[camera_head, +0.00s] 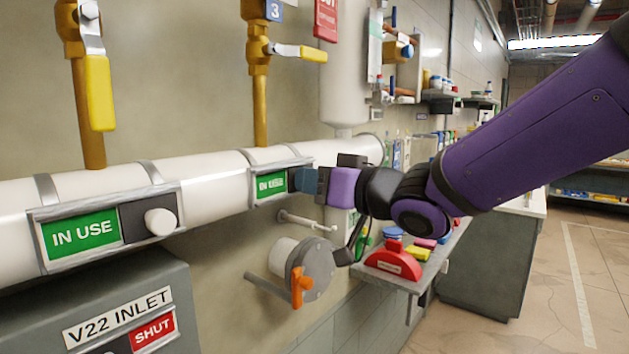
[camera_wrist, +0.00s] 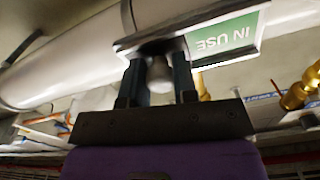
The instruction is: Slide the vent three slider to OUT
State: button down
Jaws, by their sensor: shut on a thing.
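The far sliding sign (camera_head: 270,185) on the white pipe reads IN USE in white on green, under a valve with a blue 3 tag (camera_head: 275,10). My gripper (camera_head: 303,180) is at the right end of its frame and hides the knob and sliding plate in the head view. In the wrist view the sign (camera_wrist: 228,38) appears upside down, with the pale round knob (camera_wrist: 159,74) between the two dark fingers of my gripper (camera_wrist: 160,88). My gripper is shut on the knob.
A nearer sign (camera_head: 82,232) also reads IN USE, with its white knob (camera_head: 160,222) at right. Below are a grey V22 INLET box (camera_head: 125,290) and a round flange (camera_head: 315,268) with an orange handle. A shelf (camera_head: 425,270) holds coloured items.

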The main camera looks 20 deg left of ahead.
aim_at(269, 185)
jog(key=shift+s+a, duration=0.4)
jog(key=shift+s, duration=0.6)
jog(key=shift+s+a, duration=0.4)
jog(key=shift+s, duration=0.55)
jog(key=shift+s+a, duration=0.4)
jog(key=shift+s, duration=0.6)
jog(key=c, duration=0.9)
grip_release()
jog(key=shift+s, duration=0.1)
jog(key=shift+s+d, duration=0.1)
jog(key=shift+d, duration=0.45)
jog(key=v, duration=0.9)
jog(key=shift+s+d, duration=0.2)
jog(key=shift+d, duration=0.1)
